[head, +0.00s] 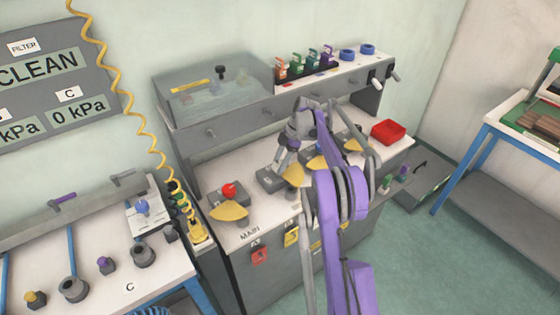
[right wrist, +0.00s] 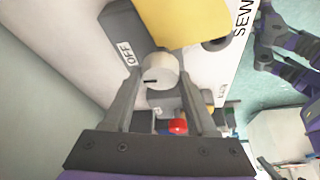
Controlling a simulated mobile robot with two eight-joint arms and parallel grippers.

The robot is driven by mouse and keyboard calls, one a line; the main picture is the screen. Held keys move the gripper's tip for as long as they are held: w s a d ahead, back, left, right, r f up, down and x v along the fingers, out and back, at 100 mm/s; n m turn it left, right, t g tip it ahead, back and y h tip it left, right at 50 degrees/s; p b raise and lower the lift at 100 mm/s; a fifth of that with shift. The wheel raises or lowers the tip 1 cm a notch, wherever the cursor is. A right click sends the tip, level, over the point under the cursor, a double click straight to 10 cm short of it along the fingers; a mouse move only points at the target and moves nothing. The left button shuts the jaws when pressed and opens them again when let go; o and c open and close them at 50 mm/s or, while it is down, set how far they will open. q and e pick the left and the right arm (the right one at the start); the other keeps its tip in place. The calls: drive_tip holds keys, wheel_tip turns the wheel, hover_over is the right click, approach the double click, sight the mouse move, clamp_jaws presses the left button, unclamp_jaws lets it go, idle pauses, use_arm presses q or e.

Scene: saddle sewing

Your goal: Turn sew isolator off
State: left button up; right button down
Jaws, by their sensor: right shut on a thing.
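The sew isolator is a grey box (head: 266,181) on the white bench top, with a yellow rounded plate (head: 293,174) beside it. In the right wrist view its pale round knob (right wrist: 158,73) has a short dark mark, and an OFF label (right wrist: 127,55) sits on the grey box. My right gripper (head: 280,168) reaches down over the box. In the right wrist view its two fingers (right wrist: 160,85) are shut on the knob, one on each side. My left gripper is not in view.
A red knob (head: 229,190) stands on the MAIN box to the left. Another yellow plate (head: 318,161) is partly hidden behind my purple arm. A red tray (head: 388,132) sits at the bench's right. A clear cover (head: 213,84) and a rack of coloured tags stand on the shelf behind.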

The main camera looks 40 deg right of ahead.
sight(291, 171)
drive_tip(key=shift+n, duration=0.3)
idle(0.4)
drive_tip(key=shift+c, duration=1)
unclamp_jaws()
drive_tip(key=p+v, duration=0.1)
drive_tip(key=v, duration=0.9)
drive_tip(key=shift+d+r, duration=0.15)
drive_tip(key=shift+r, duration=0.25)
